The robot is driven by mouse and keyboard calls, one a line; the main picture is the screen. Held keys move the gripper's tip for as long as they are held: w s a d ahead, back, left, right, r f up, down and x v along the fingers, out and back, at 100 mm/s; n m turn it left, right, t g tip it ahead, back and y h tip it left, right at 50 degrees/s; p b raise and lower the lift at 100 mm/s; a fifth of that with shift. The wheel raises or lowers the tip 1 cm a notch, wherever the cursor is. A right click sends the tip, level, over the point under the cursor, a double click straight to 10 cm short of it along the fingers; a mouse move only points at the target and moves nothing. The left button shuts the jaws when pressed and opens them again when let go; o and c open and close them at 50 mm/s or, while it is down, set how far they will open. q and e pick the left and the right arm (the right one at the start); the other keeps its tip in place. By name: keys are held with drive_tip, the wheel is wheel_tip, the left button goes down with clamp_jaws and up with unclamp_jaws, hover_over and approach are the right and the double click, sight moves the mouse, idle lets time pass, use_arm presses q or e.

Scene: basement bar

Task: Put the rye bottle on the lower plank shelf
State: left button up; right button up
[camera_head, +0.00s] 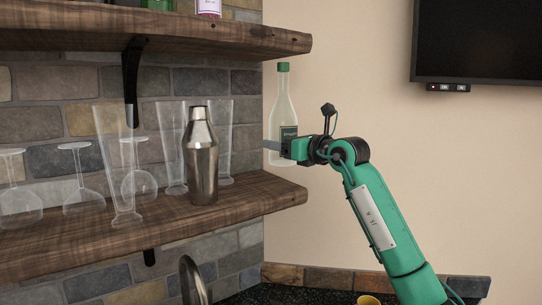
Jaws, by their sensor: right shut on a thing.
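My right gripper (284,147) is shut on a clear, upright bottle (283,106) with a green cap and a dark label. The label is too small to read, so I cannot confirm that it is the rye. The bottle is held in the air just right of the end of the lower plank shelf (245,197), with its base seemingly a little above the shelf's top. On the shelf, a steel shaker (201,160) stands near the right end, left of the gripper. My left gripper is not in view.
Tall clear glasses (115,150) and upside-down stemmed glasses (80,185) fill the lower shelf's left and middle. The shelf's right end is bare. The upper plank shelf (200,33) hangs above, with a black bracket (132,80) below it. A faucet (192,280) stands below.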

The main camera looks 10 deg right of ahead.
drive_tip(key=w+f+p, duration=0.1)
drive_tip(key=w+a+f+p, duration=0.1)
drive_tip(key=w, duration=0.1)
drive_tip(key=w+f+p, duration=0.1)
drive_tip(key=shift+w+a+f, duration=0.15)
drive_tip(key=shift+w+a, duration=0.15)
drive_tip(key=shift+a, duration=0.05)
drive_tip(key=f+p, duration=0.2)
drive_tip(key=shift+a+f, duration=0.2)
drive_tip(key=shift+f, duration=0.2)
drive_tip(key=shift+w+p, duration=0.15)
drive_tip(key=shift+p, duration=0.15)
drive_tip(key=shift+f, duration=0.35)
drive_tip(key=shift+f, duration=0.1)
